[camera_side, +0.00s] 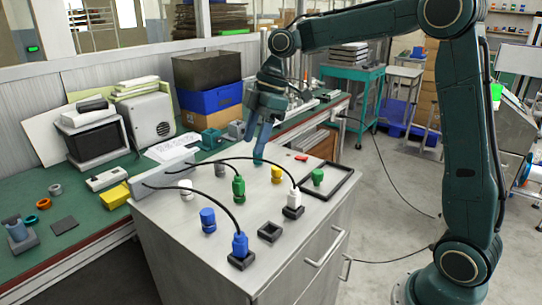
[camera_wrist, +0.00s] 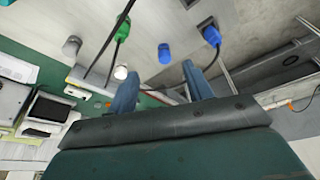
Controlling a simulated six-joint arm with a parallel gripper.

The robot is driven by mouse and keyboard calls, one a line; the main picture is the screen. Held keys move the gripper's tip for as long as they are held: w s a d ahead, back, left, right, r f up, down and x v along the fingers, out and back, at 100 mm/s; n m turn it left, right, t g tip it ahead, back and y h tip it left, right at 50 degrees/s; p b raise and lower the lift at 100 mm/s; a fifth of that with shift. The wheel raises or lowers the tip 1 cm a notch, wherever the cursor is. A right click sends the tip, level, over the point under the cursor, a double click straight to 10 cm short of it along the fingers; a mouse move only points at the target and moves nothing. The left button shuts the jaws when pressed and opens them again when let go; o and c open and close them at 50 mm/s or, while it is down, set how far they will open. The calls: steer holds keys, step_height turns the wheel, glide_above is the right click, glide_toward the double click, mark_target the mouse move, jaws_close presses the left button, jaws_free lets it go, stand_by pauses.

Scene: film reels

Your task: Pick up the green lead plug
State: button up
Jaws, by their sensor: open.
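The green lead plug (camera_side: 239,188) stands upright on the grey cabinet top, with a black cable running from it to the grey block at the back left. In the wrist view the green lead plug (camera_wrist: 122,30) shows near the top, beyond my fingers, with its cable hanging across. My gripper (camera_side: 261,158) is above the cabinet, behind and to the right of the plug in the side view, pointing down and apart from it. In the wrist view my gripper (camera_wrist: 160,88) has its two blue fingers spread, with nothing held between them.
A blue lead plug (camera_side: 240,245) and a white lead plug (camera_side: 294,200) sit in dark sockets, with cables arching over the top. Loose blue (camera_side: 208,220), white (camera_side: 186,190), yellow (camera_side: 277,175) and green (camera_side: 318,176) pieces stand around. A dark-rimmed frame (camera_side: 345,184) lies at right.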

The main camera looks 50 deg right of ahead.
mark_target(239, 180)
steer(key=w+d+f+n+g, duration=0.1)
steer(key=w+d+f+n, duration=0.1)
steer(key=w+f, duration=0.2)
steer(key=w+d+f+n+y, duration=0.1)
steer(key=w+d+f+n, duration=0.1)
steer(key=f, duration=0.4)
steer(key=shift+w+d+n+g, duration=0.3)
steer(key=shift+w+n+g, duration=0.1)
steer(key=shift+w+n, duration=0.55)
steer(key=shift+w, duration=0.1)
steer(key=shift+x, duration=1.2)
steer(key=shift+x, duration=2.5)
